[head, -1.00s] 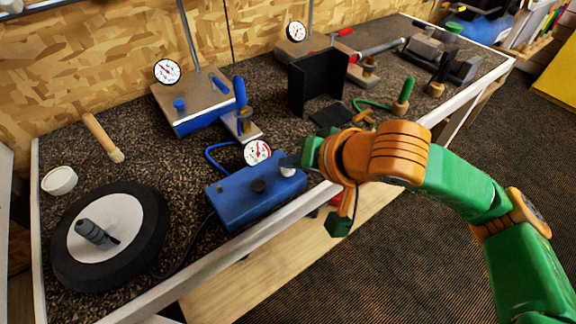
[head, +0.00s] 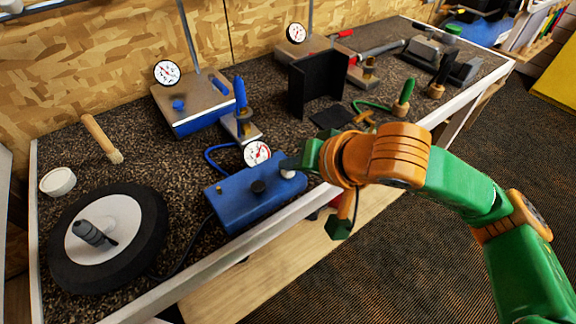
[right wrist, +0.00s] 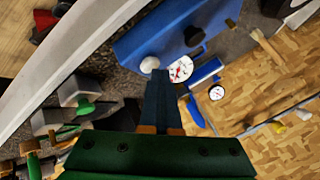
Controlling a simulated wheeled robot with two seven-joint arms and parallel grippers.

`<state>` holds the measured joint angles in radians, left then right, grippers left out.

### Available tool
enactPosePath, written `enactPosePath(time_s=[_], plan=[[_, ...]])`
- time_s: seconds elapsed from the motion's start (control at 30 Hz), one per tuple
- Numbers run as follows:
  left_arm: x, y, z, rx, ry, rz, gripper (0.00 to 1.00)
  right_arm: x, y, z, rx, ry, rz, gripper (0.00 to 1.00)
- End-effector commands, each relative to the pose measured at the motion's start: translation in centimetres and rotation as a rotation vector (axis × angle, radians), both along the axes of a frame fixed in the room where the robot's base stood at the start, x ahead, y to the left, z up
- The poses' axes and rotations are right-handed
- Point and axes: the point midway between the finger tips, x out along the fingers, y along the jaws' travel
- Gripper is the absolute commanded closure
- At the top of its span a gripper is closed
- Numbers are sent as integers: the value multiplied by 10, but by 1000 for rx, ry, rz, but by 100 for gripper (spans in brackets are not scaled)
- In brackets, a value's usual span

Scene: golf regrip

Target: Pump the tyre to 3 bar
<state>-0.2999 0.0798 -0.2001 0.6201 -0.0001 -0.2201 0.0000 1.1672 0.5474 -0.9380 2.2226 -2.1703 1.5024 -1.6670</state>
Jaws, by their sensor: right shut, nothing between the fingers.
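The tyre (head: 70,272), black with a white hub, lies flat at the left end of the bench. A grey fitting (head: 92,233) sits on its hub. A dark hose runs between the tyre and the blue pump box (head: 235,205). The box carries a dark knob (head: 258,187), a white button (head: 287,174) and a round gauge (head: 256,153), whose reading is too small to tell. My right gripper (head: 288,164) is shut and empty, its fingertips at the white button. In the right wrist view the fingertips (right wrist: 160,75) are beside the button (right wrist: 149,64); contact is unclear. My left gripper is not in view.
A metal plate with a blue base (head: 195,105) and gauge stands behind the pump. A black angled stand (head: 315,85) and a green-handled tool (head: 404,98) are to the right. A brush (head: 102,138) and white cup (head: 58,182) lie behind the tyre.

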Motion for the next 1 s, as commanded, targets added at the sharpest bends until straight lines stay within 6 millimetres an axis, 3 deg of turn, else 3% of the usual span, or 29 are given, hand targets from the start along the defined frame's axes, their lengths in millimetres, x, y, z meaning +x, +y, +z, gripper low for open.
enactPosePath(time_s=[0.4,0.77,1.0], plan=[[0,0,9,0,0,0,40,1,0,18,-1,0,-1,100],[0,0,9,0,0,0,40,0,0,20,0,0,0,100],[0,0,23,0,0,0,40,1,0,43,0,-1,-1,100]])
